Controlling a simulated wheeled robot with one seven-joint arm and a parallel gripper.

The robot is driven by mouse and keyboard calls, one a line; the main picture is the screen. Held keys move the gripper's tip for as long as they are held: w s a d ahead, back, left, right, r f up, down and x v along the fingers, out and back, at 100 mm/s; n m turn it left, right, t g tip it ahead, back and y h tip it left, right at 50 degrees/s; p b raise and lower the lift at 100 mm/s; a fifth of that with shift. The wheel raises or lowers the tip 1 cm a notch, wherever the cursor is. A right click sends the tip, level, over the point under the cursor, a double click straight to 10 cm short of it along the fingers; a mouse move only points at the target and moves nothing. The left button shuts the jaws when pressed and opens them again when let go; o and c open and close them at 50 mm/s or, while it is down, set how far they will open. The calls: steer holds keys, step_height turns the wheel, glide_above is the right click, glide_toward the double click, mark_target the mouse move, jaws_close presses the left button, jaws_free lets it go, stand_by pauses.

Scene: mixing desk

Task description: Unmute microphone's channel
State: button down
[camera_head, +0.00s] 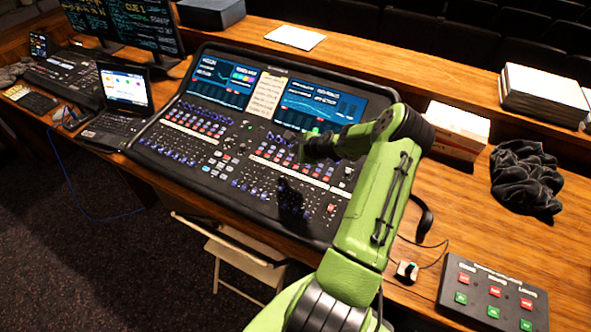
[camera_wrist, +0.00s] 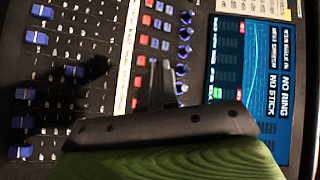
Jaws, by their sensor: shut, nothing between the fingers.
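The mixing desk (camera_head: 262,140) is a large black console with two blue screens, rows of knobs and buttons, and faders. My gripper (camera_head: 305,153) hangs over its right half, and my arm hides part of the right screen. In the wrist view my gripper (camera_wrist: 158,68) is shut and empty, its thin fingers over rows of red and blue buttons (camera_wrist: 144,61). Blue knobs (camera_wrist: 184,50) lie just right of the fingers and blue faders (camera_wrist: 74,72) to the left. I cannot tell whether the fingertips touch a button. No label for the microphone's channel is legible.
A laptop (camera_head: 123,100) and a smaller console (camera_head: 65,76) stand left of the desk. To the right are a button box (camera_head: 493,296) with red and green buttons, a dark cloth (camera_head: 525,178), a white box (camera_head: 456,131) and a paper stack (camera_head: 541,93). A folding chair (camera_head: 238,255) stands in front.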

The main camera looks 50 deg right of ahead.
mark_target(297, 171)
steer(key=f+b, duration=0.1)
steer(key=f, duration=0.1)
steer(key=f+b, duration=0.1)
steer(key=f, duration=0.1)
steer(key=f+b, duration=0.2)
steer(key=shift+w+d+f, duration=0.1)
steer(key=shift+d+f, duration=0.05)
steer(key=shift+d, duration=0.15)
stand_by(1.5)
steer(key=shift+f, duration=0.35)
steer(key=shift+f+b, duration=0.3)
steer(key=shift+b, duration=0.1)
stand_by(0.3)
steer(key=shift+r+p, duration=0.55)
steer(key=shift+r, duration=0.2)
steer(key=r+p, duration=0.2)
steer(key=r, duration=0.1)
steer(key=r+p, duration=0.1)
steer(key=r, duration=0.1)
steer(key=shift+a+p, duration=0.3)
steer(key=shift+p, duration=0.05)
